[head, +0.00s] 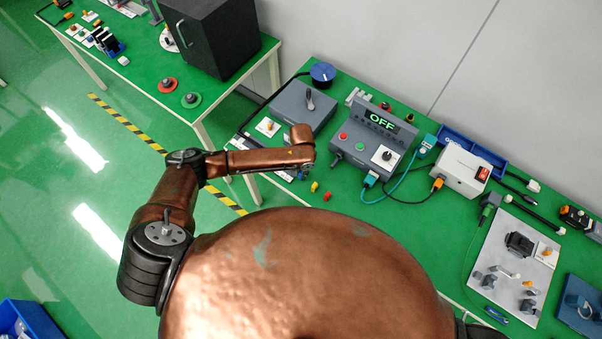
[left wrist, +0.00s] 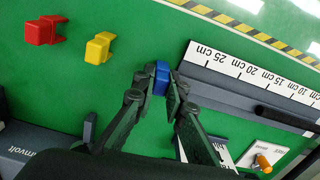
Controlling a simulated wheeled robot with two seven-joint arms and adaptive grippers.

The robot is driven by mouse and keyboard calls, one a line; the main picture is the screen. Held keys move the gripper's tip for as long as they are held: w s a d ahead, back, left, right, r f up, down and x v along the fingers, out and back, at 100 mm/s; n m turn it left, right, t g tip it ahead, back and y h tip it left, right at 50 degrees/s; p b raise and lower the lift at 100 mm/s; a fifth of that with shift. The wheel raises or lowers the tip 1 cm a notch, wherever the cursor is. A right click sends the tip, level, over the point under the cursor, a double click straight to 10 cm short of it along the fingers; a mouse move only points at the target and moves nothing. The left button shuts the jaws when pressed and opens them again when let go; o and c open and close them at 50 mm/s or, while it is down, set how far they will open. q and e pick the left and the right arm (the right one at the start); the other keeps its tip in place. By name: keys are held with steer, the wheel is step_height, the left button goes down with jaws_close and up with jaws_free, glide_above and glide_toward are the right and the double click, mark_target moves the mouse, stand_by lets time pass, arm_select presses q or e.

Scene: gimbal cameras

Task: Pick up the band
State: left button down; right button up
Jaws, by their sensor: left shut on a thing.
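A small blue piece (left wrist: 161,78) is between the fingertips of my left gripper (left wrist: 162,84) in the left wrist view. The fingers are closed on its two sides. It may be the band, but its full shape is hidden by the fingers. In the head view my left arm reaches over the front edge of the right table, and its end hides most of the gripper. A yellow piece (left wrist: 100,47) and a red piece (left wrist: 45,30) lie apart from the fingers on the green top. My right gripper is not in view.
A ruler plate (left wrist: 245,70) with cm marks lies just right of the fingers in the left wrist view. A grey control box (head: 372,143) reading OFF, a white switch box (head: 461,170) and cables stand behind. Green table shows around the red and yellow pieces.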

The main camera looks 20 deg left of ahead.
arm_select(q)
steer(key=shift+r, duration=0.6)
steer(key=s+d+r, duration=0.9)
steer(key=s+r, duration=0.1)
steer(key=r, duration=0.1)
steer(key=shift+s+d+r, duration=0.15)
steer(key=shift+s+r, duration=0.05)
steer(key=shift+r, duration=0.2)
steer(key=c, duration=2.6)
jaws_free()
jaws_close()
